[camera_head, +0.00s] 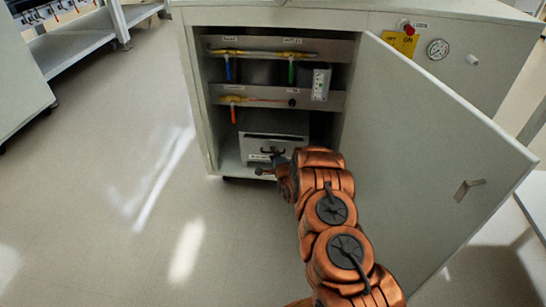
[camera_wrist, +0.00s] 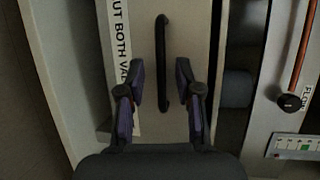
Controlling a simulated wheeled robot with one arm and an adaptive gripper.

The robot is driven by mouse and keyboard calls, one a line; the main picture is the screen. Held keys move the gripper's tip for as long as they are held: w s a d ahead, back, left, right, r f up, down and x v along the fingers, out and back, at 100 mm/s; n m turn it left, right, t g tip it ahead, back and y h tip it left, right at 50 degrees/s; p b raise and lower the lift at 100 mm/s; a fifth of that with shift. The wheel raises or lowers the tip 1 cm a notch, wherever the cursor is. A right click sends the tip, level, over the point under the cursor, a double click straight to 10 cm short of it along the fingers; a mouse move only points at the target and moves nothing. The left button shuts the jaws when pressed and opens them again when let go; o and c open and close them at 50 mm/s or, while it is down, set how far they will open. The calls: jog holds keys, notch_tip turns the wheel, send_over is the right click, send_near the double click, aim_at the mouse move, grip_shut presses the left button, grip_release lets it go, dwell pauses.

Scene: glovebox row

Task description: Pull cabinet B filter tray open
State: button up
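The filter tray (camera_head: 285,127) is a grey box low inside the open cabinet, with a black bar handle on its front. In the wrist view the tray front (camera_wrist: 190,28) fills the middle, with the black handle (camera_wrist: 162,50) running upright in the picture. My gripper (camera_wrist: 161,82) is open, with one finger on each side of the handle in the picture. I cannot tell how deep the fingers reach around it, and no contact shows. In the head view my gripper (camera_head: 278,163) is at the tray's front, partly covering it.
The cabinet door (camera_head: 425,150) stands open on the right, beside my arm. The floor (camera_head: 110,190) on the left is clear.

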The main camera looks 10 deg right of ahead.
jog(key=shift+w, duration=0.35)
grip_shut()
dwell(0.6)
